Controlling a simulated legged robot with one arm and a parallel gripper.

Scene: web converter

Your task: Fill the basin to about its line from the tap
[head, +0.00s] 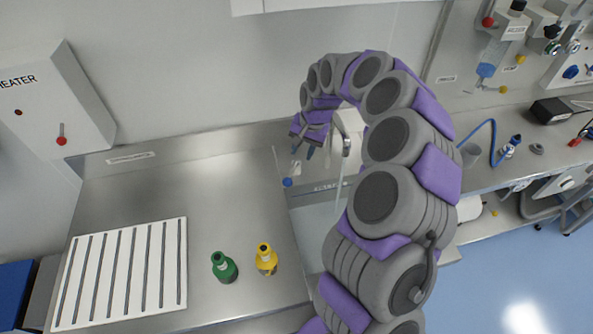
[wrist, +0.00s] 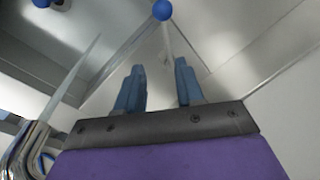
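The tap (head: 346,140) is a chrome spout over the sink basin (head: 293,214), partly hidden by my arm. It also shows at the lower left of the wrist view (wrist: 28,145). A thin pale streak (head: 340,182) hangs below the spout and looks like running water. A lever with a blue ball knob (head: 287,182) stands beside the basin; the knob shows at the top of the wrist view (wrist: 162,10). My gripper (head: 303,151) is open and empty above the lever, its blue fingers (wrist: 158,78) apart. The basin's line and water level cannot be made out.
A slotted white rack (head: 125,272) lies further left. A heater box (head: 50,105) is on the wall. The counter behind the bottles is clear.

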